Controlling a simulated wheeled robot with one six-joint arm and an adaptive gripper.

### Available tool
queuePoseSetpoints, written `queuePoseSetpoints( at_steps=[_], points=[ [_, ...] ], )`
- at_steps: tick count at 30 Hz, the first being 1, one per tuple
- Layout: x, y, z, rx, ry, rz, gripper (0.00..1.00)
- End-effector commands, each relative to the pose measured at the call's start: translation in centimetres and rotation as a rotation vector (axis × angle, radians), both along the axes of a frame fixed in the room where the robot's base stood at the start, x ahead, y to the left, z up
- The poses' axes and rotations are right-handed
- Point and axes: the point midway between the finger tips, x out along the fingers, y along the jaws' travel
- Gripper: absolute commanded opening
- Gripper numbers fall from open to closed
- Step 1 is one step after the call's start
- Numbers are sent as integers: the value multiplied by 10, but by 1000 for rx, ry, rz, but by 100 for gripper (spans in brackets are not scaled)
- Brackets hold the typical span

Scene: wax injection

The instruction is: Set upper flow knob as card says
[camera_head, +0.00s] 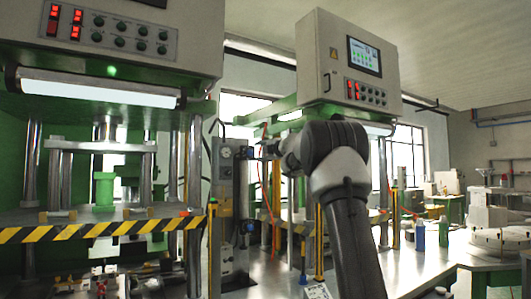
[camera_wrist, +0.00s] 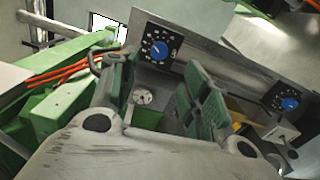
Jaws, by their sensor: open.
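A grey panel (camera_wrist: 215,65) in the wrist view carries two blue knobs with white-marked black dials. One knob (camera_wrist: 159,51) lies just beyond the gap between my fingertips; the other knob (camera_wrist: 290,104) is at the right. The nearer one appears to be the upper knob. My gripper (camera_wrist: 160,82) is open, with green-padded fingers apart and nothing between them. It seems not to touch the knob. In the head view my gripper (camera_head: 268,151) is beside the upper part of a grey column (camera_head: 226,190). A small white card-like sheet (camera_head: 318,291) lies at the bottom; its writing is unreadable.
A press with a yellow-black striped bar (camera_head: 100,230) stands left, and a control box (camera_head: 347,62) hangs above my arm. Orange hoses (camera_wrist: 75,68) and green parts lie left of my gripper in the wrist view. A bench with bottles (camera_head: 420,235) is at right.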

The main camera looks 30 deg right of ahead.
Motion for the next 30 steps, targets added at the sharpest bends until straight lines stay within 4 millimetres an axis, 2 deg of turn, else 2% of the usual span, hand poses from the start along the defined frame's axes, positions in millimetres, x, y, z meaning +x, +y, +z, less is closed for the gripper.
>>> queuePoseSetpoints(
  at_steps=[3,7,24,26,28,29,30],
  points=[
    [-19,-1,0,1,0,0,47],
    [-28,-1,-1,1,1,0,47],
    [-30,-1,-1,11,1,0,47],
    [-30,-9,-4,35,15,-34,47],
    [-32,-32,-13,109,38,-121,47],
    [-34,-43,-24,153,56,-166,47],
    [-38,-59,-45,221,87,-232,47]
  ],
)
